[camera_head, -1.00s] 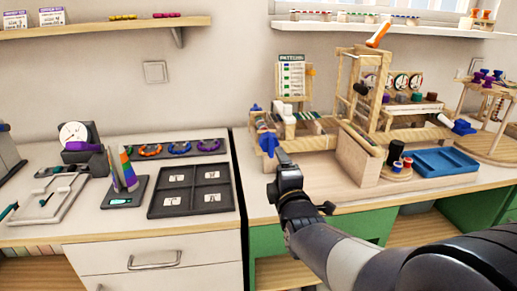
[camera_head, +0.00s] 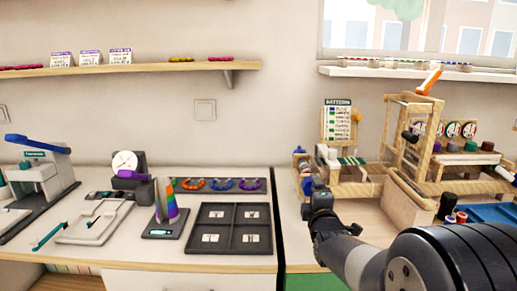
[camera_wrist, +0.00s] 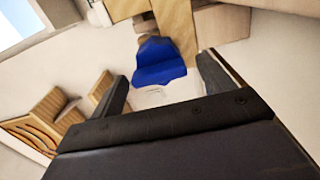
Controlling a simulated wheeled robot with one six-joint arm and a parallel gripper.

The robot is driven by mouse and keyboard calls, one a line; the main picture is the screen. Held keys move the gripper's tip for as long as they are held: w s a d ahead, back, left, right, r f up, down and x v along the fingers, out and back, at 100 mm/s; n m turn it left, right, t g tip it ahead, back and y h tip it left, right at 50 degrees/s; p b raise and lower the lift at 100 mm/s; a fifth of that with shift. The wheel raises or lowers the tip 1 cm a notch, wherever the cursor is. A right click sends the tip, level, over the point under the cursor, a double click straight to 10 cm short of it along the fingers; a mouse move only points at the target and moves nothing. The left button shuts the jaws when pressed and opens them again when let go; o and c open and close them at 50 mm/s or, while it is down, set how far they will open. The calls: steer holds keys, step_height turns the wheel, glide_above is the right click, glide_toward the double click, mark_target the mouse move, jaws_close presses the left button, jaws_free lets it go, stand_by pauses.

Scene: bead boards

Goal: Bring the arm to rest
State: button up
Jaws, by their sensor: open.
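My arm reaches in from the lower right of the head view, and my gripper (camera_head: 318,194) is at its far end, just in front of the wooden loom-like stand (camera_head: 365,188) on the right counter. In the wrist view my gripper (camera_wrist: 165,92) shows two dark fingers spread apart with nothing held between them. A blue part (camera_wrist: 160,62) shows beyond the fingers in the wrist view. Whether the fingers touch the stand cannot be told.
A dark four-compartment tray (camera_head: 190,240) lies on the left counter. A rainbow cone (camera_head: 167,205), a dial scale (camera_head: 127,170) and a blue-handled press (camera_head: 38,180) stand left of it. A blue tray (camera_head: 490,214) is at the right. A wall shelf (camera_head: 130,73) hangs above.

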steer(key=shift+s, duration=0.1)
steer(key=s+m+p, duration=0.9)
steer(key=m+p, duration=0.3)
steer(key=p, duration=0.1)
steer(key=shift+r, duration=0.2)
stand_by(2.4)
steer(key=shift+d, duration=0.1)
